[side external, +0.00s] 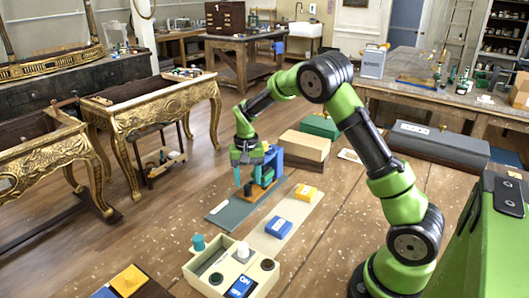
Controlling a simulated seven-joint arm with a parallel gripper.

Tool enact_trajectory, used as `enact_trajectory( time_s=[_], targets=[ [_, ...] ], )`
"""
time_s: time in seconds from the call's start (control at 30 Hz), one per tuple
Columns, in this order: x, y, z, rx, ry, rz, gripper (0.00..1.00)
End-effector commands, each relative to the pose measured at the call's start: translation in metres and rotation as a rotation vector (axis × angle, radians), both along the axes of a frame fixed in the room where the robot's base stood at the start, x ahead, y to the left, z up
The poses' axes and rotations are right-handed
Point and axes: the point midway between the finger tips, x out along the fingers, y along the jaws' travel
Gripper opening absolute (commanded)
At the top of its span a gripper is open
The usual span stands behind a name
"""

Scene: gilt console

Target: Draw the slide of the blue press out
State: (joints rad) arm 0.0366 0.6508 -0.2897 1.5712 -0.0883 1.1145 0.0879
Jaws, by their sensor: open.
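The blue press (276,158) stands on the work table at the middle of the side external view. A flat orange-brown piece (254,199) shows low at its front; I cannot tell for sure whether this is the slide. My gripper (251,181) is open and points down at the left front of the press, partly covering it. I see nothing held between the fingers. Whether a finger touches the press is too small to tell. The press stands on a dark grey-green plate (222,213) that reaches toward the front left.
A pale strip (262,239) with a blue block (278,228) and a yellow block (305,193) lies right of the press. A cream control box (219,277) with knobs and a blue switch stands in front. A tan box (304,147) and green box (320,126) stand behind.

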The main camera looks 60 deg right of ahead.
Motion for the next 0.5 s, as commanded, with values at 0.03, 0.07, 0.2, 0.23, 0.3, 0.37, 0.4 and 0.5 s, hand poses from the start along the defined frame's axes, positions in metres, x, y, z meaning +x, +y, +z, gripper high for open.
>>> enact_trajectory(
  time_s=[0.03,0.07,0.2,0.23,0.3,0.37,0.4,0.5],
  targets=[
    [-0.001,0.000,-0.009,0.001,0.003,-0.002,0.52],
    [-0.001,0.000,-0.013,0.001,0.003,-0.002,0.52],
    [0.000,0.000,-0.027,0.001,0.001,-0.002,0.52],
    [0.000,0.000,-0.029,0.001,0.001,-0.002,0.52],
    [0.000,0.000,-0.032,0.000,0.000,-0.002,0.52],
    [0.000,0.000,-0.033,0.000,0.000,-0.002,0.52],
    [0.000,0.000,-0.033,0.000,0.000,-0.002,0.52],
    [0.000,0.000,-0.033,0.001,-0.001,-0.001,0.52]
  ],
)
